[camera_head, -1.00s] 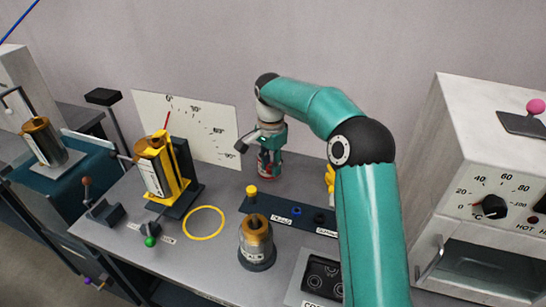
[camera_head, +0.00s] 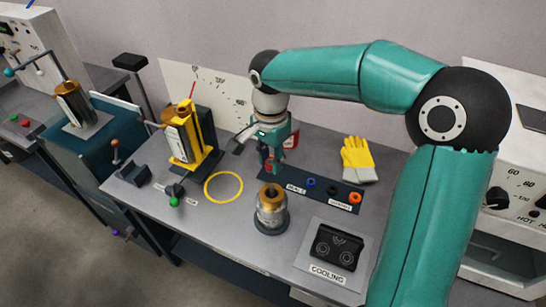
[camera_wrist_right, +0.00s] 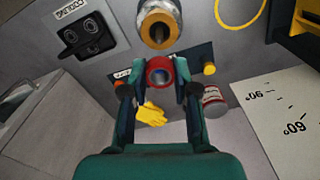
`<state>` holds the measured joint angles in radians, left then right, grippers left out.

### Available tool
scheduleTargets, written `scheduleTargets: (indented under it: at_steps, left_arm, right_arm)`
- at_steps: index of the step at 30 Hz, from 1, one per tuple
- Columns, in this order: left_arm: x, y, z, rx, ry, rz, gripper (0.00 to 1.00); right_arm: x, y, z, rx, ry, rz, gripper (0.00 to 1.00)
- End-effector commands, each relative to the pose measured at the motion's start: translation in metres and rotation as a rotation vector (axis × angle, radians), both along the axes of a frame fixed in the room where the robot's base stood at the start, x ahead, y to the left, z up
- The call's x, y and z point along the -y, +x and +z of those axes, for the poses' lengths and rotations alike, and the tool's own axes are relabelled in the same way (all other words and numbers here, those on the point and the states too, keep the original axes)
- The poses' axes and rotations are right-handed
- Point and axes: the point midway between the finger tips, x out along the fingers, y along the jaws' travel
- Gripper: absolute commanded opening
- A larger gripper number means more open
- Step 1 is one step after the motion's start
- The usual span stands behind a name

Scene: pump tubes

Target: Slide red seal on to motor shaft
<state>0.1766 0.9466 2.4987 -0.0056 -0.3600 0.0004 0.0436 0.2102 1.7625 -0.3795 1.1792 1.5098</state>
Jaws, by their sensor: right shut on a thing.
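My right gripper (camera_head: 271,160) is shut on the red seal (camera_wrist_right: 160,72), a short ring held between its fingertips. The seal also shows as a small red patch in the head view (camera_head: 268,167). The motor (camera_head: 271,210) stands upright on the table, silver with a brass top and a shaft at its centre. Its brass top also shows in the right wrist view (camera_wrist_right: 158,30), just beyond the seal. The seal is above and behind the motor, apart from it. My left gripper is not in view.
A dark seals strip (camera_head: 325,190) lies behind the motor. Yellow gloves (camera_head: 357,158) and a red-and-white can (camera_head: 291,138) are farther back. A cooling plate (camera_head: 335,250) is front right. A yellow ring (camera_head: 223,187) marks clear table left of the motor. A yellow press (camera_head: 190,140) stands farther left.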

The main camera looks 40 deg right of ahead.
Motion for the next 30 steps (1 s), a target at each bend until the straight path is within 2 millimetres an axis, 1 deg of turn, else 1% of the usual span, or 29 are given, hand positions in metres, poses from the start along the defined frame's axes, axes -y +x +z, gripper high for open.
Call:
scheduleTargets:
  at_steps: [8, 24, 30]
  left_arm:
    - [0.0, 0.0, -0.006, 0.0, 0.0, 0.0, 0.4]
    - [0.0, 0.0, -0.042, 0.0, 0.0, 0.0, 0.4]
    - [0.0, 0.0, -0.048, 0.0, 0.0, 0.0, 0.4]
  right_arm:
    - [0.0, 0.0, -0.007, 0.0, 0.0, 0.0, 0.0]
    - [0.0, 0.0, -0.051, 0.0, 0.001, 0.0, 0.0]
    - [0.0, 0.0, -0.058, 0.0, 0.001, 0.0, 0.0]
